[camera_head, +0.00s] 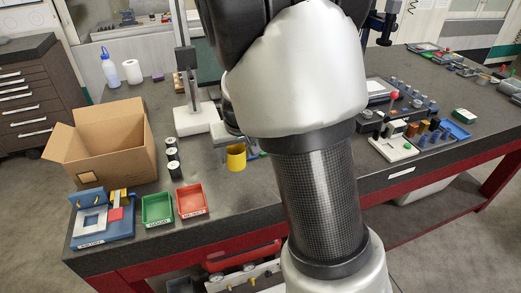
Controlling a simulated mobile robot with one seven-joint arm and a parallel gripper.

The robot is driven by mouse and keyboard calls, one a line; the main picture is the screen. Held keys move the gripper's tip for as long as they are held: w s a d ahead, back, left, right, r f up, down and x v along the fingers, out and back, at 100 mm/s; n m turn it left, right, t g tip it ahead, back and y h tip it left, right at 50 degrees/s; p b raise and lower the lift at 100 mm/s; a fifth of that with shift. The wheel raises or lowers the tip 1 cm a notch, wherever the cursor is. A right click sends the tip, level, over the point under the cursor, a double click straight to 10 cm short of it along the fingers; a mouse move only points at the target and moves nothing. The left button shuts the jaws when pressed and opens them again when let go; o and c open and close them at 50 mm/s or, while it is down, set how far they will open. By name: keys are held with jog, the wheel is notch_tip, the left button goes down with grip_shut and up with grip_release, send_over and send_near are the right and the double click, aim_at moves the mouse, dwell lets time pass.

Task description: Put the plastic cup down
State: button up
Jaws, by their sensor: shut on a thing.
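The plastic cup (236,160) is yellow and shows just left of my arm, near the middle of the bench. My gripper (234,139) shows only in part beside my arm, right above the cup. It is shut on the cup at its upper part; my arm hides most of the fingers. I cannot tell whether the cup's base touches the bench top.
On the dark bench (225,205) stand an open cardboard box (115,150), green (157,208) and red (192,200) trays, a blue fixture (105,222) and several dark cylinders (172,155). A white-based stand (196,118) is close behind the cup. Bench in front of it is clear.

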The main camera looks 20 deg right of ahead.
notch_tip(320, 180, down, 9)
jog(key=shift+r+b, duration=0.1)
jog(key=shift+b, duration=1)
jog(key=shift+f, duration=0.3)
jog(key=o, duration=1)
jog(key=shift+r, duration=0.1)
